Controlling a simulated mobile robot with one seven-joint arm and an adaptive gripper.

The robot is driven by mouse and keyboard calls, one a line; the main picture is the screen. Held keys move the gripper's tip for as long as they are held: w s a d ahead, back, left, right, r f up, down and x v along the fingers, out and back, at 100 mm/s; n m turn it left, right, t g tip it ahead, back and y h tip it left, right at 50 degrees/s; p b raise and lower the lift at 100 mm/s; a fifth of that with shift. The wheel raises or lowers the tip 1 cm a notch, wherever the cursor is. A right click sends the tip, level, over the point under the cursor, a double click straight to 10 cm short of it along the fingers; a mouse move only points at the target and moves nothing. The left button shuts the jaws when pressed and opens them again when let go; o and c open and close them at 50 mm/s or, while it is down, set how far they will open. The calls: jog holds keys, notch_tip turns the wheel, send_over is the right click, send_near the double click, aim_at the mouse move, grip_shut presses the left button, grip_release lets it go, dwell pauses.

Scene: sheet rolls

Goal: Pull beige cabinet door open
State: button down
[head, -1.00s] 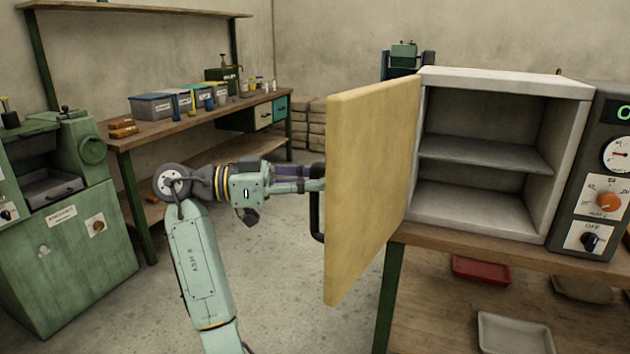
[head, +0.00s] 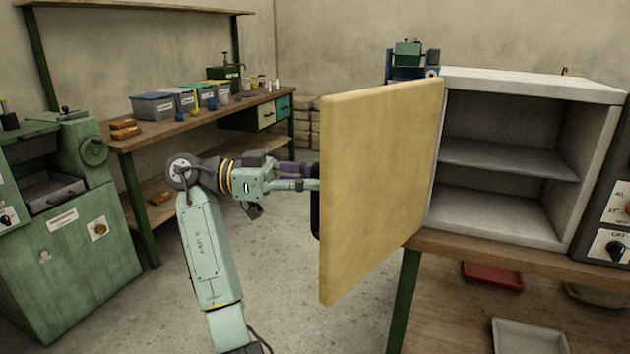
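The beige cabinet door (head: 380,190) stands wide open, swung out to the left of the white cabinet (head: 525,85). The cabinet's inside shows a grey shelf (head: 508,157) and looks empty. The door's black handle (head: 315,215) is on its left outer side and mostly hidden behind the door's edge. My gripper (head: 312,184) reaches the handle from the left. Its fingertips are partly hidden at the door's edge, so whether they are closed around the handle does not show clearly.
The cabinet stands on a wooden bench (head: 480,255) with a red tray (head: 492,275) and a pale tray (head: 522,336) below. A control panel (head: 612,215) is at its right. A green machine (head: 65,220) and a workbench (head: 200,122) are at left. Floor around my arm is clear.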

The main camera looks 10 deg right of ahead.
jog(key=c, duration=1.6)
grip_release()
jog(key=shift+o, duration=0.2)
jog(key=v, duration=1.2)
